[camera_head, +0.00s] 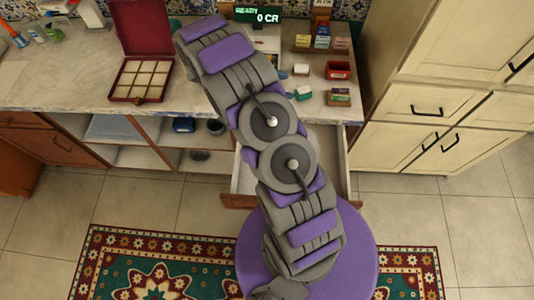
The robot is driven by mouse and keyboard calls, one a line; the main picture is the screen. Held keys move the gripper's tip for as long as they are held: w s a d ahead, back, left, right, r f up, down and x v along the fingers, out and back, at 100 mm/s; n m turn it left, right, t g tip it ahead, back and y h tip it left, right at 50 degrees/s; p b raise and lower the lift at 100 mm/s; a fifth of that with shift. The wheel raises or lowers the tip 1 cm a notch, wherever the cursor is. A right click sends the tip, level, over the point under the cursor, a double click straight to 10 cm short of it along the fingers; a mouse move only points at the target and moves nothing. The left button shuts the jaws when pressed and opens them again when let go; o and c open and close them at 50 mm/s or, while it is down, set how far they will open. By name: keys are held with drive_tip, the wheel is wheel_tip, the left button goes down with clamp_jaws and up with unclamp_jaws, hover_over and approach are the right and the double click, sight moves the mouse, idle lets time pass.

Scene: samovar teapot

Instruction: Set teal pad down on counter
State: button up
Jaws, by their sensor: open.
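A small teal block (303,93), which may be the teal pad, lies on the marble counter (215,97), just right of my arm. It is too small to tell its exact shape or whether anything touches it. My grey and purple arm reaches from the bottom of the view up over the counter. My gripper's fingers cannot be made out in this view.
An open red box with compartments (142,80) stands left of my arm. A red container (338,70) and several small packets (322,42) stand right. A drawer (330,150) is pulled out below the counter. A lit display (258,15) stands behind.

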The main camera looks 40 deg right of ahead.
drive_tip(key=s+a+r+m+y, duration=0.7)
drive_tip(key=s+a+r+m, duration=0.2)
drive_tip(key=s+a+r, duration=0.85)
drive_tip(key=s+a+r+m+t+y, duration=0.3)
drive_tip(key=s+a+y, duration=0.1)
drive_tip(key=s+a, duration=0.8)
drive_tip(key=shift+a+r+y, duration=0.15)
drive_tip(key=shift+a+y, duration=0.1)
drive_tip(key=shift+y, duration=0.15)
drive_tip(key=shift+s+f, duration=0.15)
drive_tip(key=shift+f, duration=0.1)
